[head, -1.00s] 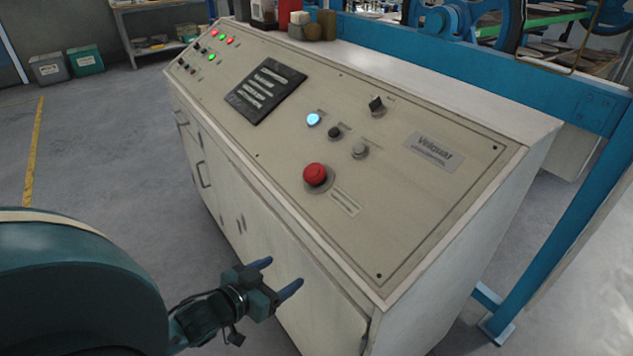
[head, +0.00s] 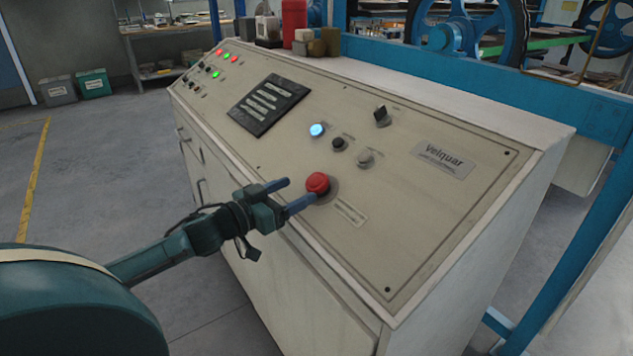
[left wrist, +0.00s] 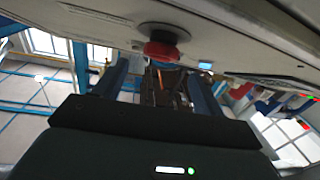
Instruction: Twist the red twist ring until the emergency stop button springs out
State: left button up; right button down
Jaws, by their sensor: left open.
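The red emergency stop button with its twist ring (head: 318,183) sits on the sloped face of the control panel (head: 300,215), near its front edge. It also shows in the left wrist view (left wrist: 161,51), beyond and between the two fingers. My left gripper (head: 296,193) is open, with its fingers pointing at the button from the left. One fingertip appears close to the button's lower left side in the head view; I cannot tell whether it touches. Nothing is between the fingers near the palm. My right gripper is not in view.
A blue lit button (head: 317,130), a black button (head: 338,144), a grey button (head: 365,157) and a black selector switch (head: 381,116) are close to the red button. Jars and a red canister (head: 295,25) stand on the console's top. Open floor lies left of the console.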

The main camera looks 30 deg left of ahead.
aim_at(313, 182)
pick_arm(q)
jog(key=shift+x, duration=3.6)
jog(key=shift+c, duration=0.2)
jog(key=c, duration=0.9)
